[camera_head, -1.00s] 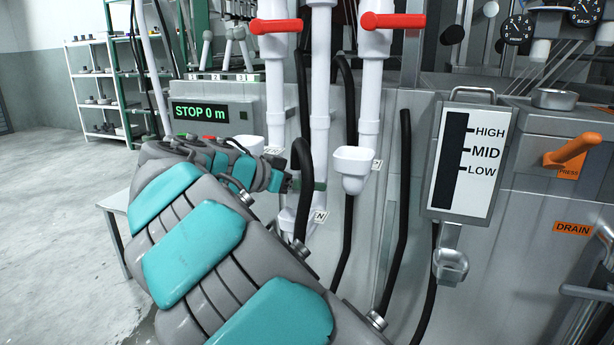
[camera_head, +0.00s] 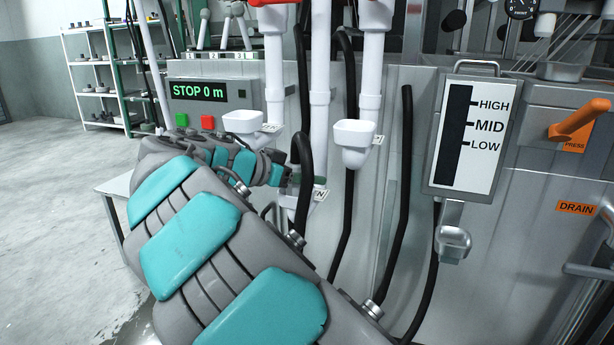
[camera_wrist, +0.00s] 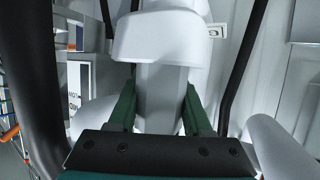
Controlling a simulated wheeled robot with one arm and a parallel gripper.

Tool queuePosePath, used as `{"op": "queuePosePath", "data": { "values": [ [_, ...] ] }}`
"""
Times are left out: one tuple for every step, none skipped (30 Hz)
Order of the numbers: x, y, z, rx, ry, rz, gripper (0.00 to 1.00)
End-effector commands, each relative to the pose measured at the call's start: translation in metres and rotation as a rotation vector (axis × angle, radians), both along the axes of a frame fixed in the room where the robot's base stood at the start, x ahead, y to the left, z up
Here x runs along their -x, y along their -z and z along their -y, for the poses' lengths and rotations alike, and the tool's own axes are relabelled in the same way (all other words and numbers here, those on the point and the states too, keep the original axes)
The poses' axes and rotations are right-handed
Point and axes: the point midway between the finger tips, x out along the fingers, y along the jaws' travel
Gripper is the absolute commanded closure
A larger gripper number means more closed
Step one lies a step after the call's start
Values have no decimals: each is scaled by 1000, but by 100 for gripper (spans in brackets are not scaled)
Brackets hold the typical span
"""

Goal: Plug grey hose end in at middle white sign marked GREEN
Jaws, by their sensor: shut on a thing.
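The middle white sign (camera_head: 319,195) is partly hidden by my gripper, with only its last letter or letters showing. My gripper (camera_head: 304,181) is just above and left of it, beside a white pipe. In the wrist view my gripper (camera_wrist: 158,110) has its dark green fingers shut on a pale grey body, the grey hose end (camera_wrist: 160,95). A white cup (camera_wrist: 160,38) overlaps its top in that view; I cannot tell whether they touch. A sign (camera_wrist: 216,31) showing a G is right of that cup. A black hose (camera_head: 303,148) arches by my gripper.
A left white cup (camera_head: 243,122) and a right white cup (camera_head: 354,143) flank the middle spot. Black hoses (camera_head: 400,190) hang in front of the machine. A level gauge (camera_head: 472,135) and a grey spout (camera_head: 453,243) are farther right. Floor (camera_head: 60,220) at left is open.

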Motion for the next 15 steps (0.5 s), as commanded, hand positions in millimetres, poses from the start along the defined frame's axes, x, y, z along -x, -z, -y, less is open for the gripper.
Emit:
{"op": "queuePosePath", "data": {
  "values": [
    [0, -1, 0, 1, -1, 1, 48],
    [0, -1, 0, 1, -1, 1, 45],
    [0, 0, 0, 1, 0, 1, 40],
    [0, 0, 0, 0, 0, 0, 37],
    [0, 0, 0, 0, 0, 0, 34],
    [0, 0, 0, 0, 0, 0, 29],
    [0, 0, 0, 0, 0, 0, 26],
    [0, 0, 0, 0, 0, 0, 22],
    [0, 0, 0, 0, 0, 0, 18],
    [0, 0, 0, 0, 0, 0, 16],
    [0, 0, 0, 0, 0, 0, 16],
    [0, 0, 0, 0, 0, 0, 16],
    [0, 0, 0, 0, 0, 0, 16],
    [0, 0, 0, 0, 0, 0, 16],
    [0, 0, 0, 0, 0, 0, 16]
  ]
}}
